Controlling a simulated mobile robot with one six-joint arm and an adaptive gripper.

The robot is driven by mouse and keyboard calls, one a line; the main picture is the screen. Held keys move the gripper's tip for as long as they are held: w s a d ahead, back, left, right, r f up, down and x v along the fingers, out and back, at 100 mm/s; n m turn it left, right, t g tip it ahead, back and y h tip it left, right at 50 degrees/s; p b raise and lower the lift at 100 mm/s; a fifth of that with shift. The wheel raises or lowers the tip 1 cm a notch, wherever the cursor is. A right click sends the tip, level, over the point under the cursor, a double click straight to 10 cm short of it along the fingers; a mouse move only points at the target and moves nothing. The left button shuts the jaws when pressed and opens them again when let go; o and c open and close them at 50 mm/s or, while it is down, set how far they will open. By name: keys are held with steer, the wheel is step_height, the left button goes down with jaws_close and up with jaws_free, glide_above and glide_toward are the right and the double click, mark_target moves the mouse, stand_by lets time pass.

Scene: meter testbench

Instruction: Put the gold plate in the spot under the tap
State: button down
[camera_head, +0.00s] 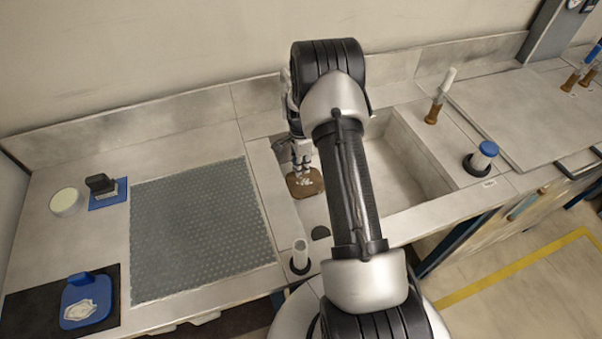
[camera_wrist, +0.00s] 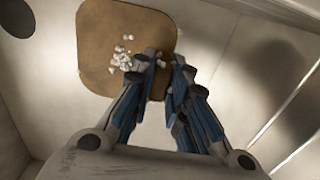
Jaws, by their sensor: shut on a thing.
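The gold plate (camera_head: 306,184) is a flat, brownish, rounded square with small white bits on it, at the left part of the sink (camera_head: 405,165). In the wrist view the plate (camera_wrist: 98,40) shows large at the top, with the white bits (camera_wrist: 122,56) near my fingers. My gripper (camera_wrist: 165,62) is shut on the plate's near edge. In the head view my gripper (camera_head: 302,165) is just behind the plate, partly covered by my arm. I cannot tell whether the plate touches the sink floor. I cannot make out the tap; my arm covers the sink's middle.
Left of the sink lies a grey dotted mat (camera_head: 200,232). A blue-capped container (camera_head: 484,155) and a bottle (camera_head: 438,97) stand right of the sink.

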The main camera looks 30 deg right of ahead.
step_height(320, 180, down, 4)
steer(key=shift+b, duration=0.55)
steer(key=shift+r, duration=0.1)
steer(key=c, duration=2)
jaws_free()
steer(key=shift+f, duration=0.2)
steer(key=shift+c, duration=0.2)
steer(key=o, duration=0.5)
steer(key=shift+r, duration=0.1)
